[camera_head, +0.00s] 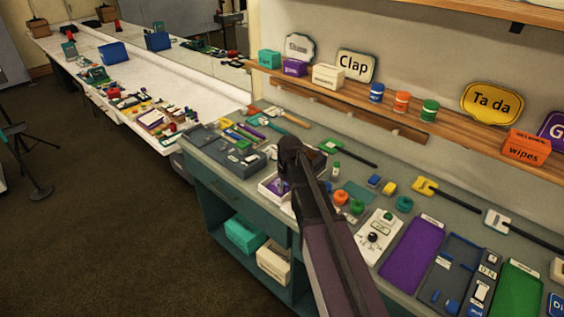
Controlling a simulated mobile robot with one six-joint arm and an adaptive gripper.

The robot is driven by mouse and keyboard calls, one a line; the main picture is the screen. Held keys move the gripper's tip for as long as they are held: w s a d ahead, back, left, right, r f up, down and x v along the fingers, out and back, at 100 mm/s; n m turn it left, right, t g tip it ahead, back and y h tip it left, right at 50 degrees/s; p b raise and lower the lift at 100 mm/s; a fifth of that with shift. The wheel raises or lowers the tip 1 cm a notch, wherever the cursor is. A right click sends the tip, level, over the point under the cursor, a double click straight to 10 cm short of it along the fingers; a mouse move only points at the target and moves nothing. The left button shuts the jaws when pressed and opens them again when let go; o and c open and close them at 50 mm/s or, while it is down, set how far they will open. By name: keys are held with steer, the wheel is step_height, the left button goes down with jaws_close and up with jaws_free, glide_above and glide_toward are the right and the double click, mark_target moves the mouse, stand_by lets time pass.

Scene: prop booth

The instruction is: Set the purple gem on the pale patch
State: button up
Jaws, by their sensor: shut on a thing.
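My gripper (283,184) points down over a small white tray (264,193) on the grey counter, to the left of my dark arm. It is shut on the purple gem (281,188), of which only a small purple bit shows at the fingertips, low over or inside the tray. Whether the gem touches the tray is too small to tell. I cannot make out a pale patch for certain; my arm hides part of the counter behind and to the right of the tray.
A dark tool tray (228,148) lies left. A wooden shelf (400,115) runs above. The counter's front edge is close to the white tray.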

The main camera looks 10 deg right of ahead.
steer(key=w+r+n+p, duration=0.1)
steer(key=w+n, duration=0.3)
steer(key=w, duration=0.5)
steer(key=shift+w+d+r+p, duration=0.15)
steer(key=shift+w+r+p, duration=0.2)
steer(key=shift+r, duration=0.25)
steer(key=shift+f, duration=0.2)
steer(key=shift+f+b, duration=1.55)
steer(key=shift+b, duration=0.2)
steer(key=shift+s+f+b, duration=0.1)
steer(key=shift+f+b, duration=0.4)
steer(key=shift+f+b, duration=0.65)
steer(key=shift+f+b, duration=1.05)
stand_by(2.3)
